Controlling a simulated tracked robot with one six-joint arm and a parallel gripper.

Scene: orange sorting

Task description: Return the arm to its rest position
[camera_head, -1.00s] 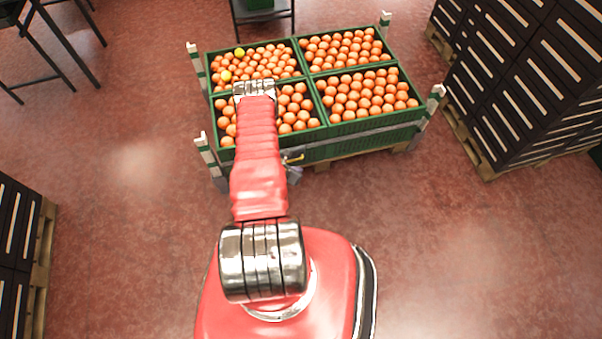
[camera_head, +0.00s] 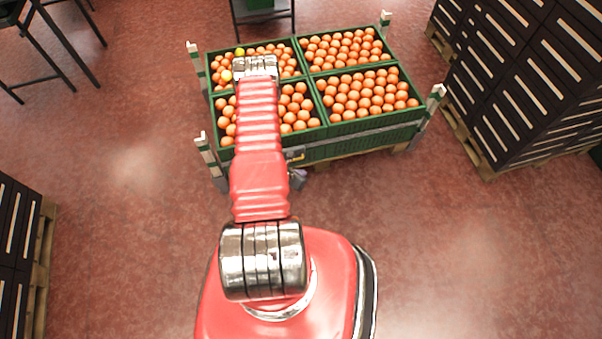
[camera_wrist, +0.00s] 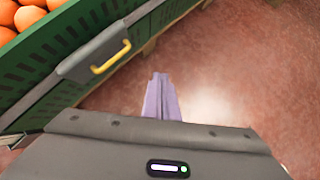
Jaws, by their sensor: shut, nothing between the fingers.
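My gripper shows in the wrist view (camera_wrist: 162,98) as two pale purple fingers held together, shut and empty, above the red floor. It is in front of the near side of the green crates and apart from them. In the head view only a small part of my gripper (camera_head: 298,179) shows beside my red arm, just below the crates' near edge. My arm stretches forward from my base, and its far joint covers part of the left crates.
Green crates (camera_head: 365,126) full of oranges stand on a pallet with corner posts. Two yellowish fruits (camera_head: 226,75) lie in the far left crate. Black stacked crates (camera_head: 520,85) stand at right, others (camera_head: 15,235) at left. Open red floor lies around my base.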

